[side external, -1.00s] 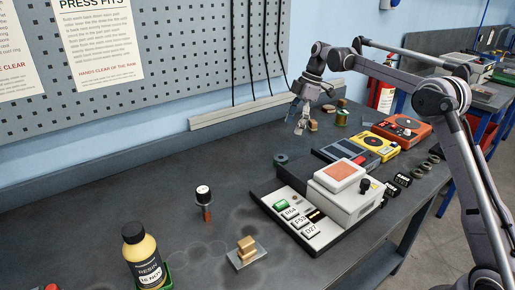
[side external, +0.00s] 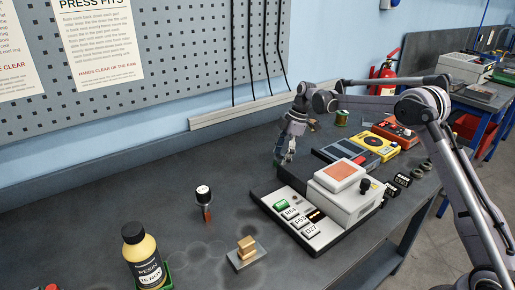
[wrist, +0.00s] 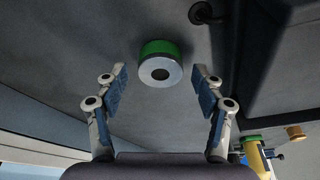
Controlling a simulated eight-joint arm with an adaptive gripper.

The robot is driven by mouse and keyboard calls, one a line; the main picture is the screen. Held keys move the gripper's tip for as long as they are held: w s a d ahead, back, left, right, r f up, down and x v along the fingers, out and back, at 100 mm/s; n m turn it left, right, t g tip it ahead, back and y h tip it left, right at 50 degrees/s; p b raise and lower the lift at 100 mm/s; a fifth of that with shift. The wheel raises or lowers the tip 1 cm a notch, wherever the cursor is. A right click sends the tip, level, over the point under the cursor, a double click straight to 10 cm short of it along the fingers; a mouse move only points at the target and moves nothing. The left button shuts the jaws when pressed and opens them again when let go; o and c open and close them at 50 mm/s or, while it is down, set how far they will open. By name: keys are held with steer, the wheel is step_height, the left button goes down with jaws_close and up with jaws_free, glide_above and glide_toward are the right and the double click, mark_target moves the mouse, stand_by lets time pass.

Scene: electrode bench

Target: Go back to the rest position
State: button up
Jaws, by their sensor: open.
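My gripper (side external: 284,160) is over the dark bench, left of the grey press unit (side external: 347,200), its fingers pointing down. In the wrist view my gripper (wrist: 162,82) has its two fingers apart with nothing held between them. A round green and white piece (wrist: 160,66) lies on the bench surface beyond the fingertips, seen in the gap and clear of both fingers. In the side view my gripper partly hides that part of the bench, so I cannot tell which piece there matches it. No marker for the rest position shows.
Yellow (side external: 372,146) and red (side external: 396,134) devices stand behind.

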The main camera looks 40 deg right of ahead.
steer(key=shift+r, duration=0.65)
steer(key=shift+f, duration=0.15)
